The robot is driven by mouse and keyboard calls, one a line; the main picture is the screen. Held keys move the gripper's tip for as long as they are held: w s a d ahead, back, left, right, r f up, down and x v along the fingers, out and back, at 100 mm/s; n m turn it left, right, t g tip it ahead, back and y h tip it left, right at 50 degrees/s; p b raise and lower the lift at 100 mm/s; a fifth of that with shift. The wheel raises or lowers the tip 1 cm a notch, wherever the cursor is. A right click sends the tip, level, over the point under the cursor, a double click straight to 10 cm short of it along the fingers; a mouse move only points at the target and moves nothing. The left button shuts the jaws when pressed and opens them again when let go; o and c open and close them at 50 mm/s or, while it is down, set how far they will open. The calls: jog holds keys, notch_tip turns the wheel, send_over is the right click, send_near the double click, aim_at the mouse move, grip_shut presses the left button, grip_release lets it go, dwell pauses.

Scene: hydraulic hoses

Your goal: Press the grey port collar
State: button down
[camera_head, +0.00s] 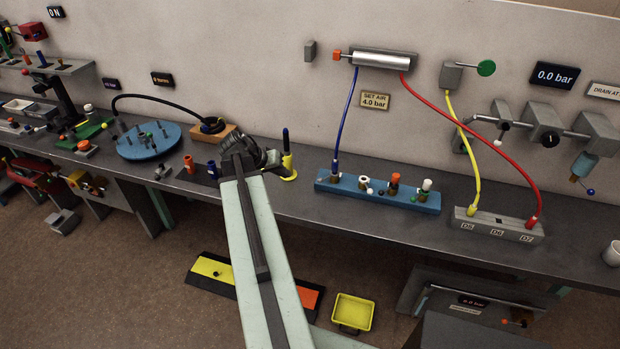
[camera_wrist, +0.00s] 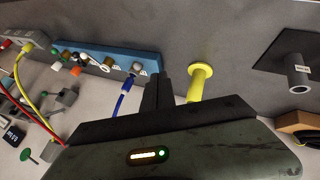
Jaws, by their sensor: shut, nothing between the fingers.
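The blue port block (camera_head: 352,190) lies on the bench right of my gripper, with a row of white, orange and metallic fittings. A blue hose (camera_head: 348,115) runs down to its left end. In the wrist view the block (camera_wrist: 110,53) is at upper left. A greyish round fitting (camera_wrist: 137,67) sits near its end by the blue hose (camera_wrist: 124,98); I cannot tell surely whether this is the grey collar. My gripper (camera_head: 250,152) is shut and empty, left of the block.
A yellow flanged post (camera_wrist: 200,82) stands close beside my fingers, also visible in the head view (camera_head: 289,165). A grey block (camera_head: 498,226) with yellow and red hoses is farther right. A blue round plate (camera_head: 148,141) is left. Bench in front of the blue block is clear.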

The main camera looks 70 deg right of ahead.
jog(key=shift+f, duration=0.1)
jog(key=b+x, duration=0.7)
jog(key=x, duration=0.2)
jog(key=shift+f+b, duration=0.35)
jog(key=shift+s+d+r+p, duration=0.15)
jog(key=shift+s+d, duration=0.15)
jog(key=shift+s, duration=0.35)
jog(key=shift+s+d+r+p, duration=0.15)
jog(key=shift+s+d, duration=0.2)
jog(key=shift+s, duration=0.3)
jog(key=shift+s+d+r+p, duration=0.15)
jog(key=shift+s+d, duration=0.15)
jog(key=shift+s, duration=0.4)
jog(key=shift+s, duration=0.1)
